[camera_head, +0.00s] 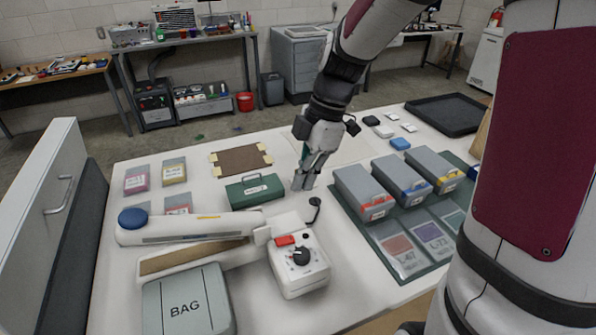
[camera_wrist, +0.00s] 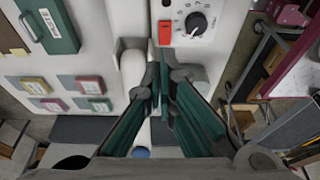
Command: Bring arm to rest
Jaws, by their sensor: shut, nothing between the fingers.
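My gripper (camera_head: 304,183) hangs from my arm over the middle of the white table, pointing down. It is to the right of a green case (camera_head: 254,191) with a handle, and left of several grey boxes with coloured fronts. In the wrist view my gripper (camera_wrist: 162,82) shows its dark green finger pads close together, with nothing held between them. The white device with a dial (camera_wrist: 195,22) and the green case (camera_wrist: 48,24) also show there, beyond the fingertips. My arm is bent and raised.
On the white table (camera_head: 140,248) are a white device with a black knob (camera_head: 299,262), a grey BAG box (camera_head: 187,302), grey boxes (camera_head: 362,190) on a green mat, a brown sheet (camera_head: 241,160) and a black tray (camera_head: 446,114). A white cabinet (camera_head: 45,200) stands at left.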

